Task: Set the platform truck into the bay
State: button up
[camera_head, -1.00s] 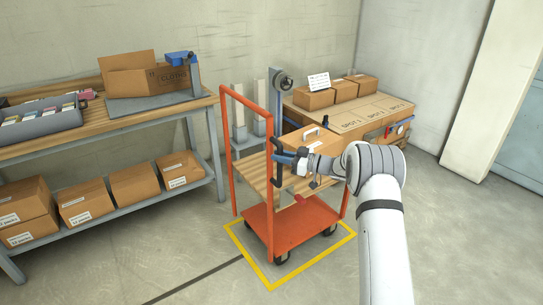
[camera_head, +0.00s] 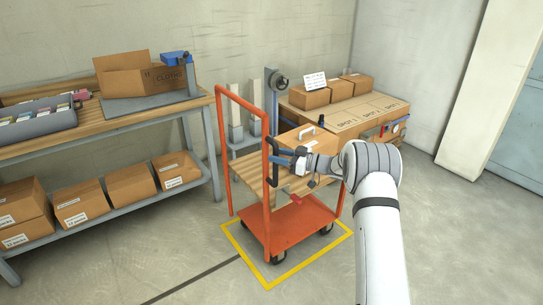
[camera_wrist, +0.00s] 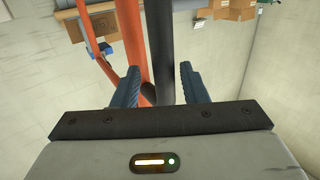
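The platform truck (camera_head: 292,224) is orange with an upright tube frame and a wooden upper shelf (camera_head: 248,181). It stands over the bay, a yellow floor outline (camera_head: 312,264); its visible wheels are inside the front and right lines, and the far side is hidden. A black handle (camera_head: 267,167) is on the truck's near upright. My gripper (camera_head: 279,156) is at this handle. In the wrist view the two fingers (camera_wrist: 159,84) are apart, with a dark bar (camera_wrist: 160,35) between them and a visible gap. The orange upright (camera_wrist: 134,40) passes behind the left finger.
A workbench (camera_head: 140,113) with an open carton (camera_head: 140,78) and a grey tray (camera_head: 38,126) stands at left, boxes (camera_head: 131,184) on its lower shelf. The floor at right (camera_head: 450,240) is clear.

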jog(key=v, duration=0.7)
notch_tip(320, 180, up, 15)
jog(key=w+d+m+t+h+p, duration=0.2)
jog(key=d+m+t+h+p, duration=0.1)
jog(key=m+t+h+p, duration=0.3)
jog(key=s+d+r+m+t+h+p, duration=0.2)
jog(key=s+d+r+m+h, duration=0.1)
jog(key=s+d+r+h, duration=0.4)
jog(key=s+a+m+g+h+p, duration=0.2)
jog(key=s+g, duration=0.4)
jog(key=s, duration=1.4)
jog(key=s+a+m+g+h+p, duration=0.1)
jog(key=s+g+p, duration=0.4)
jog(key=s, duration=1.6)
jog(key=shift+a+r+m+g+h, duration=0.4)
jog(key=shift+a+m, duration=0.1)
jog(key=shift+m, duration=0.3)
